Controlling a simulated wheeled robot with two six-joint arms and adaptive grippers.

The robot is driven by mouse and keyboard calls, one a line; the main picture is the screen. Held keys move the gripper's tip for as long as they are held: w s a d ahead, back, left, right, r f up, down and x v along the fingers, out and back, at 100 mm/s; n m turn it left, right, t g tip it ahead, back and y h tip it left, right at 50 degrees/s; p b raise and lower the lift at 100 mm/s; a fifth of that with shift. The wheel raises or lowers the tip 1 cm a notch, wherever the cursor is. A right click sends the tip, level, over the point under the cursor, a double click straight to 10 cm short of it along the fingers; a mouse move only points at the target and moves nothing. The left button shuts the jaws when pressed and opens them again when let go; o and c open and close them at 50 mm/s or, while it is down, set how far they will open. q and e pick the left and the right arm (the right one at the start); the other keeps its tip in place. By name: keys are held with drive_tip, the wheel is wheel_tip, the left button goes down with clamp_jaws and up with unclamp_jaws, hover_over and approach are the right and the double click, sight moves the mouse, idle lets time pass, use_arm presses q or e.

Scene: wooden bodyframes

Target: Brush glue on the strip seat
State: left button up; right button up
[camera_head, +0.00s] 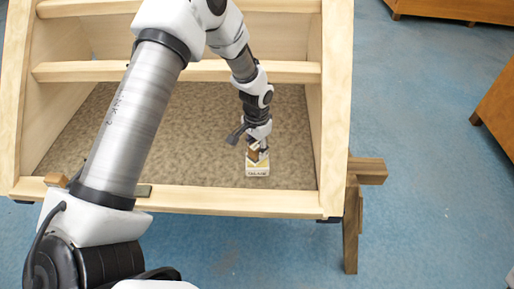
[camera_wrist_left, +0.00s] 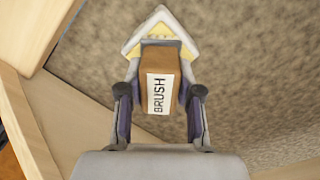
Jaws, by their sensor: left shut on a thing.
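My left gripper (camera_head: 258,148) is shut on the brush, a brown wooden block (camera_wrist_left: 158,65) with a white label reading BRUSH in the left wrist view. The strip seat cannot be told apart for certain on the pale wooden frame (camera_head: 240,202). My right gripper is out of view.
The frame has side walls and crossbars (camera_head: 290,72) around the speckled panel (camera_head: 200,150). A small wooden block (camera_head: 56,180) and a dark greenish piece (camera_head: 144,190) are at the front rail. A brown wooden stand (camera_head: 353,215) is at the right; blue floor lies beyond.

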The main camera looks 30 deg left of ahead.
sight(257, 145)
use_arm(q)
drive_tip(key=shift+s, duration=0.1)
wheel_tip(257, 145, up, 7)
drive_tip(key=p, duration=0.7)
idle(0.6)
